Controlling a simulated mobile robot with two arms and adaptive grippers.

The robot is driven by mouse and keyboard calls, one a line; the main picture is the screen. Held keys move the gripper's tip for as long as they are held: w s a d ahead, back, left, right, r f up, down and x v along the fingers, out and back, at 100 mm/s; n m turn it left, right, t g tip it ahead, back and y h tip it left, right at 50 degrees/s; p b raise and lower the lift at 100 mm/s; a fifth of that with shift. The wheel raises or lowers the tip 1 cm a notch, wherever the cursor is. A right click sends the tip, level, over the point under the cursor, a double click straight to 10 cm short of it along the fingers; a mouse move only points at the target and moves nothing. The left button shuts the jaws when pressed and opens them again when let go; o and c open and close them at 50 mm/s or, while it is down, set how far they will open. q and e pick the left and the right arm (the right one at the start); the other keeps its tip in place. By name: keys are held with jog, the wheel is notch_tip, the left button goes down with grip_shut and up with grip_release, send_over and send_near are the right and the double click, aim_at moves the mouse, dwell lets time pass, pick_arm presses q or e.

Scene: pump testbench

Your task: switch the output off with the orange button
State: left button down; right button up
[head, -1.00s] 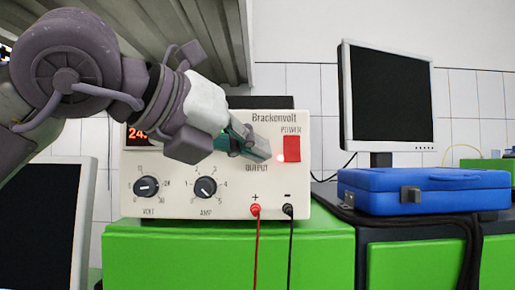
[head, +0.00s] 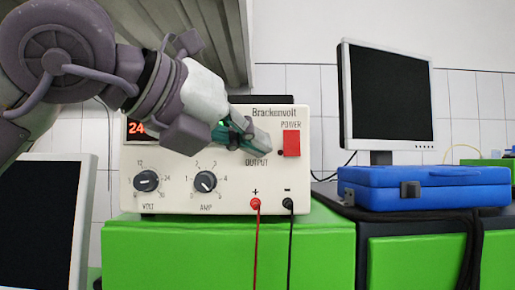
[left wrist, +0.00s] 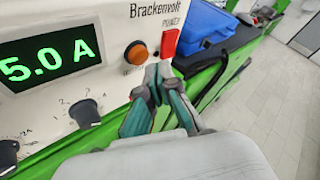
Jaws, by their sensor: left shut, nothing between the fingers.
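The Brackenvolt power supply (head: 222,190) stands upright on a green cabinet. Its round orange button (left wrist: 136,53) shows in the left wrist view, above the word OUTPUT; in the head view my left gripper hides it. My left gripper (head: 262,142) is shut and empty in front of the panel, near the OUTPUT label. In the left wrist view its fingertips (left wrist: 158,72) are just below and right of the button and do not cover it. The small lamp (head: 281,153) beside the red POWER switch (head: 291,143) is dark. My right gripper is out of view.
VOLT (head: 147,181) and AMP (head: 205,182) knobs sit low on the panel. A red lead (head: 257,240) and a black lead (head: 290,240) hang from the sockets. A blue case (head: 440,190) and a monitor (head: 390,95) stand to the right.

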pick_arm(q)
jog(key=shift+s, duration=0.1)
jog(key=s+b, duration=0.3)
jog(key=s, duration=0.3)
dwell(0.5)
dwell(0.4)
